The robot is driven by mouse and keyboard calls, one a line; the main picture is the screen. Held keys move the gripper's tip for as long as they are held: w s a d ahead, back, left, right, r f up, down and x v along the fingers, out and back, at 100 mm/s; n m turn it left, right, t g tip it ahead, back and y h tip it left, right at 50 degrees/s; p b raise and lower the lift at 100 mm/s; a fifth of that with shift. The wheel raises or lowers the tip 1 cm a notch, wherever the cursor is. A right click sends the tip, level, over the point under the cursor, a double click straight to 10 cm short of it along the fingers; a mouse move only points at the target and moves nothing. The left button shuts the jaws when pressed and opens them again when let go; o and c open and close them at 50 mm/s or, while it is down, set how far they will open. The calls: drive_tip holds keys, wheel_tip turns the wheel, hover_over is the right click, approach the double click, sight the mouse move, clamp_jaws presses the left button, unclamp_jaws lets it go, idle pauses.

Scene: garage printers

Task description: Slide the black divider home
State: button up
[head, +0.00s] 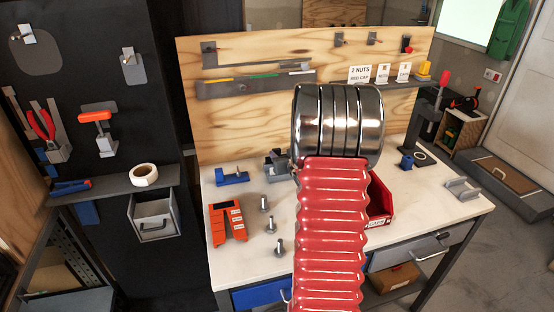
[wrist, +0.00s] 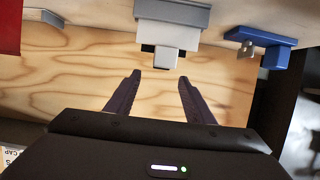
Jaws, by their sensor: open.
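I cannot pick out a black divider for sure in either view. My gripper (wrist: 158,78) is open in the wrist view, its two dark fingers apart with nothing held between them. Just beyond the fingertips is a grey fixture (wrist: 172,14) with a paler block (wrist: 168,35) and a small dark tab at its end. A grey fixture (head: 276,164) also shows in the head view, partly hidden behind my arm. A red bin (head: 379,205) labelled CAPS is partly covered by my arm. My gripper is hidden in the head view.
A blue fixture (head: 232,177) stands left of the grey one; an orange labelled rack (head: 228,224) and several upright bolts are in front. The plywood back panel (head: 245,115) carries a shelf and tools. The white bench (head: 245,262) is clear at its front left.

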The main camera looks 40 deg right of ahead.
sight(277, 150)
drive_tip(key=shift+x, duration=1.6)
drive_tip(key=shift+x, duration=2.6)
drive_tip(key=shift+a+f, duration=0.1)
drive_tip(key=shift+f, duration=0.05)
drive_tip(key=c, duration=1.1)
